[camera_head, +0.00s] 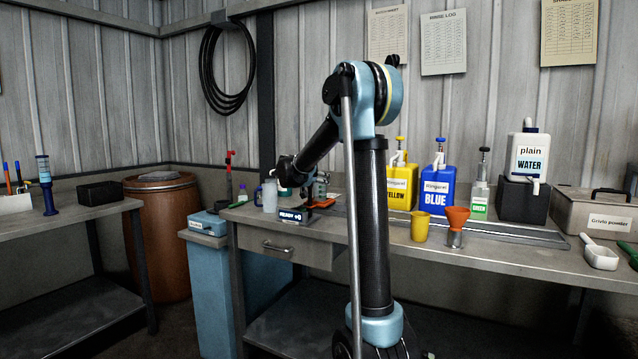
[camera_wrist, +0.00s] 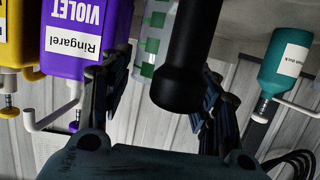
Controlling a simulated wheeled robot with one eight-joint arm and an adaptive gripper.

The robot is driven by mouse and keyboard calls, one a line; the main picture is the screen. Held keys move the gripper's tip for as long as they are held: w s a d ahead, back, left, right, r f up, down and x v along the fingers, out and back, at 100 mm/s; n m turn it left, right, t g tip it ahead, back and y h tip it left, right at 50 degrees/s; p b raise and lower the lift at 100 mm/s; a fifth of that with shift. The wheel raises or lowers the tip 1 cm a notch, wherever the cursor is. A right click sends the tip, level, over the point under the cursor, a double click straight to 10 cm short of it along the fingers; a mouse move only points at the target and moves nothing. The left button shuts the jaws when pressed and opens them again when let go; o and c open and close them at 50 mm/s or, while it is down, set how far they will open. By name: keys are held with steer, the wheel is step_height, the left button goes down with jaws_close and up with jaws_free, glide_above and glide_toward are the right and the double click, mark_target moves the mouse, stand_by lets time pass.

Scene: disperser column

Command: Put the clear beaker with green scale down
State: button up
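The clear beaker with green scale (camera_wrist: 150,52) shows in the upside-down wrist view, its green squares partly covered by a dark cylinder (camera_wrist: 188,62) in front. In the head view my gripper (camera_head: 306,187) is low over the back left of the workbench, small and partly hidden by my own arm. Whether the beaker touches the bench is unclear.
A violet Ringarel container (camera_wrist: 78,38) and a teal bottle (camera_wrist: 287,60) flank the beaker. The workbench (camera_head: 300,250) also holds yellow (camera_head: 398,188) and blue (camera_head: 437,192) containers, a yellow cup (camera_head: 419,227) and an orange funnel (camera_head: 457,216). A READY display (camera_head: 291,216) stands near the front-left edge.

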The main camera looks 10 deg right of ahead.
stand_by(0.3)
steer(key=v, duration=1.2)
